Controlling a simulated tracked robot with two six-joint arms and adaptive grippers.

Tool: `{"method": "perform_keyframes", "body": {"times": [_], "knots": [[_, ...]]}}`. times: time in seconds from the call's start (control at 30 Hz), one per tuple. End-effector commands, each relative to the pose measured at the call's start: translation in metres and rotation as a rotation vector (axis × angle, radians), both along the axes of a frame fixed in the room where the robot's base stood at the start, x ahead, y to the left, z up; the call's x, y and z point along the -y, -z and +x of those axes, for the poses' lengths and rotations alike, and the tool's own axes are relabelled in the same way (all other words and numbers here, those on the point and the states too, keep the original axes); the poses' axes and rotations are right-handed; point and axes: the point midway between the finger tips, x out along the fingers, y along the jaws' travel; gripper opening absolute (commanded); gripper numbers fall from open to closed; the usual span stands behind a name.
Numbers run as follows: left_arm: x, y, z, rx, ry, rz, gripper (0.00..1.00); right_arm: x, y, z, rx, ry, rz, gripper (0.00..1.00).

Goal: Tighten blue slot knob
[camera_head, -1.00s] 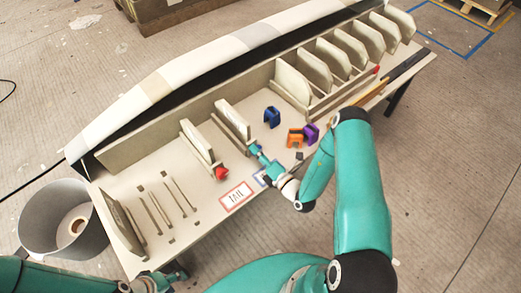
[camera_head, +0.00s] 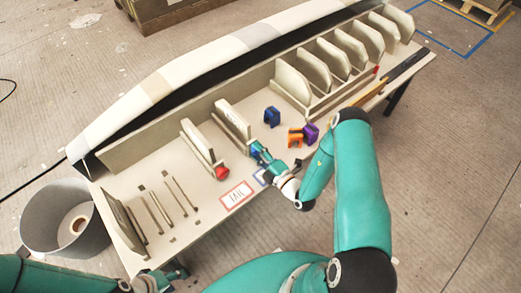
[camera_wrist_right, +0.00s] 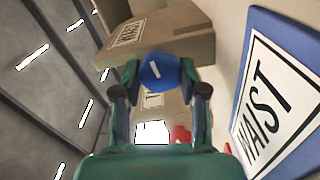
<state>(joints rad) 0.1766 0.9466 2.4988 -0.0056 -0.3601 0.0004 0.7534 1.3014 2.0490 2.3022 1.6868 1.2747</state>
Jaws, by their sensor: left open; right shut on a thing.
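The blue knob (camera_wrist_right: 158,72) shows a white slot mark on its face in the right wrist view. It sits at the end of a beige rib board with a WAIST label (camera_wrist_right: 128,32). My right gripper (camera_wrist_right: 158,84) is shut on the knob, with one finger on each side. In the head view my right gripper (camera_head: 258,152) is at the front end of a rib in the middle of the table and largely covers the knob. My left gripper (camera_head: 165,276) is open and empty at the table's near left corner.
A red knob (camera_head: 221,172) sits on the rib to the left, near the TAIL card (camera_head: 236,195). A blue-edged WAIST card (camera_wrist_right: 270,95) lies beside my right gripper. Blue (camera_head: 272,116), orange (camera_head: 295,138) and purple (camera_head: 311,133) blocks stand to the right. A grey bin (camera_head: 62,225) stands left.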

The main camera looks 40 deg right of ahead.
Motion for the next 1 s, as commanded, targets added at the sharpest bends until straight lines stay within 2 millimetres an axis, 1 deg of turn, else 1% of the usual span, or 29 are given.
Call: {"method": "perform_keyframes", "body": {"times": [0.03, 0.27, 0.3, 0.43, 0.77, 0.87, 1.0], "knots": [[0.0, 0.0, 0.0, 0.0, 0.0, 0.0, 0.45, 0.008, 0.0, 0.0, 0.001, 0.021, -0.006, 0.07], [0.0, 0.0, 0.0, 0.0, 0.0, 0.0, 0.45, 0.007, 0.001, 0.0, -0.001, 0.02, -0.006, 0.07], [0.0, 0.0, 0.0, 0.0, 0.0, 0.0, 0.45, 0.007, 0.001, 0.0, -0.001, 0.02, -0.006, 0.45], [0.0, 0.0, 0.0, 0.0, 0.0, 0.0, 0.45, 0.005, 0.001, 0.0, -0.002, 0.016, -0.004, 0.67], [0.0, 0.0, 0.0, 0.0, 0.0, 0.0, 0.45, 0.002, 0.001, -0.001, -0.004, 0.007, -0.001, 0.68], [0.0, 0.0, 0.0, 0.0, 0.0, 0.0, 0.45, 0.002, 0.002, -0.006, -0.006, 0.007, 0.001, 0.68], [0.0, 0.0, 0.0, 0.0, 0.0, 0.0, 0.45, 0.004, 0.002, -0.024, -0.007, 0.01, 0.001, 0.68]]}}
